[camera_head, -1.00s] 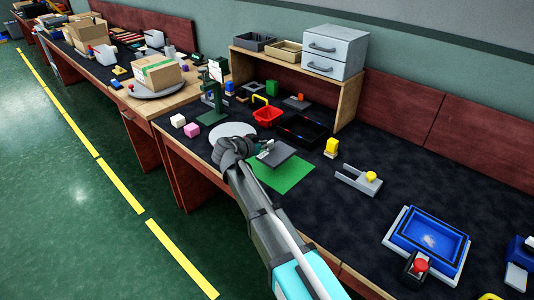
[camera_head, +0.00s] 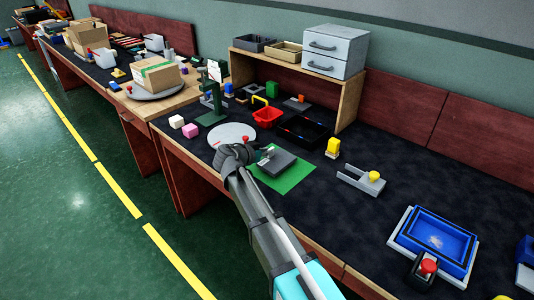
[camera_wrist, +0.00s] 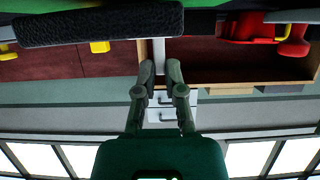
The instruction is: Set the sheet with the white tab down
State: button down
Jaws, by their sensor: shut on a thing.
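My gripper (camera_head: 262,156) is shut on the white tab (camera_wrist: 158,48) of a dark grey sheet (camera_head: 280,163). In the wrist view the sheet (camera_wrist: 100,24) shows edge-on as a thick dark bar at the top left. In the head view the sheet is over the green mat (camera_head: 297,177), covering much of it; green shows along the near and right sides. I cannot tell whether the sheet touches the mat. The tab is mostly hidden by my gripper in the head view.
A white round plate (camera_head: 232,132) with a red knob (camera_head: 246,139) is just left of my gripper. A black tray (camera_head: 300,130) and a red basket (camera_head: 267,115) stand behind. A grey fixture with a yellow knob (camera_head: 374,176) is at right. Dark tabletop between them is clear.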

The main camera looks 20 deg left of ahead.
jog(key=shift+f+b, duration=0.2)
jog(key=shift+b, duration=0.1)
jog(key=shift+s+d+f+b, duration=0.25)
jog(key=shift+s+b, duration=0.1)
jog(key=shift+b, duration=0.1)
jog(key=c, duration=0.8)
grip_release()
jog(key=shift+s+d, duration=0.1)
jog(key=shift+o, duration=0.3)
jog(key=shift+d, duration=0.1)
jog(key=shift+s, duration=0.1)
jog(key=shift+r, duration=0.1)
jog(key=shift+r+p, duration=0.25)
jog(key=shift+p, duration=0.35)
jog(key=a+p+v, duration=0.1)
jog(key=p+v, duration=0.4)
jog(key=v, duration=0.6)
jog(key=shift+r, duration=0.4)
